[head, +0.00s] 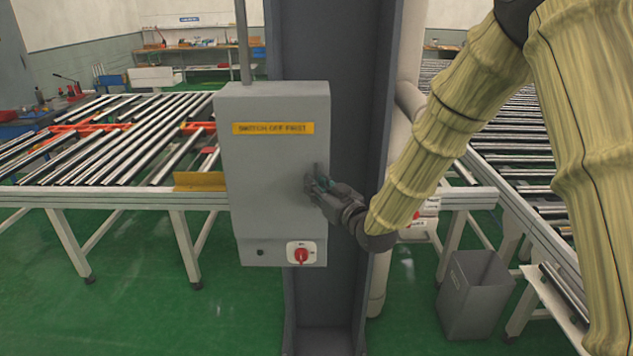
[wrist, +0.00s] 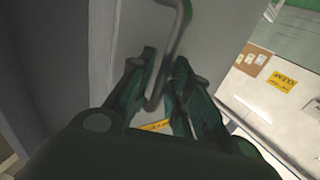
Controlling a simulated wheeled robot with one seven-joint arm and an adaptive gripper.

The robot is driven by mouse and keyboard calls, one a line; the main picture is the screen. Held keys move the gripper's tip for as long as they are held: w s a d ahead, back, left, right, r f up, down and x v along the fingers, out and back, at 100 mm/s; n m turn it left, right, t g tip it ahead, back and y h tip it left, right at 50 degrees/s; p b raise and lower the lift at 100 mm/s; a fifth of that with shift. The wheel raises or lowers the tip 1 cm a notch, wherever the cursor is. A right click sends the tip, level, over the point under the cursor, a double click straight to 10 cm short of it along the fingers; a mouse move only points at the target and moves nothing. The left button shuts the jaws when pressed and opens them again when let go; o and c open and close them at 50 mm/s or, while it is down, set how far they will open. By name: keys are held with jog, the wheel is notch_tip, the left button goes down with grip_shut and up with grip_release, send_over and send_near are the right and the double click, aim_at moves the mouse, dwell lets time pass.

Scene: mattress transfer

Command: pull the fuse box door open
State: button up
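The grey fuse box (head: 265,185) is mounted on the dark column in the middle of the head view. Its front door looks shut and carries a yellow "switch off first" label (head: 273,128). My gripper (head: 316,188) is at the door's right side. In the wrist view, the bent metal handle (wrist: 178,40) runs down between the two fingers of my gripper (wrist: 163,75). Space shows between the fingers beside the handle, so the gripper looks open around it. In the head view the fingers largely hide the handle.
A red rotary switch (head: 301,256) sits low on the box. The column (head: 337,300) stands behind it. Roller conveyors stand left (head: 110,140) and right (head: 520,150). A grey bin (head: 475,295) stands at lower right. Green floor in front of the left conveyor is clear.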

jog(key=shift+w+a, duration=0.1)
jog(key=shift+w, duration=0.05)
grip_shut()
